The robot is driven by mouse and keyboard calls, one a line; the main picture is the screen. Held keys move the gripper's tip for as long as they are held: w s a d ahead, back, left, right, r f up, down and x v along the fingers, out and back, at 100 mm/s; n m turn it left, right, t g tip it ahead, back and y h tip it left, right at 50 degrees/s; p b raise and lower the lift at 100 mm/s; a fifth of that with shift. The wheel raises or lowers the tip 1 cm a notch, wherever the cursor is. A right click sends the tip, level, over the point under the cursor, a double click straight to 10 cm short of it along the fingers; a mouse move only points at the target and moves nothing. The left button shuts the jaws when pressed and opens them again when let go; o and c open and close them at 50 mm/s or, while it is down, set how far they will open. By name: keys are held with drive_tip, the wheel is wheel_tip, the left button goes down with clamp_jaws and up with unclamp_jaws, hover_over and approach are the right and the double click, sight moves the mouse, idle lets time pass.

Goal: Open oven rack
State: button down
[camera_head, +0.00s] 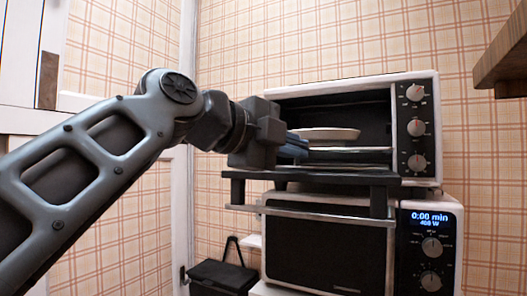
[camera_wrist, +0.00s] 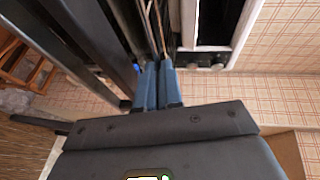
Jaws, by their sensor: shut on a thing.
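The upper white oven (camera_head: 418,140) stands open, its dark door (camera_head: 350,178) folded down level with its bar handle (camera_head: 300,213) toward me. Inside, the oven rack (camera_head: 365,150) shows as a pale, thin edge above the door, with a pale plate (camera_head: 328,133) over it. My gripper (camera_head: 298,148) is at the left front of the rack, above the open door. Its blue fingers are close together in the wrist view (camera_wrist: 158,85), shut on the rack's edge. The exact contact is hidden between the fingers.
A second white appliance (camera_head: 330,245) with a lit display stands under the oven. A black bin (camera_head: 220,278) is at the lower left of it. A wooden shelf (camera_head: 505,62) juts in at the upper right. The lowered door sticks out below my gripper.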

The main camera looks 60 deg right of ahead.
drive_tip(key=c, duration=1.3)
unclamp_jaws()
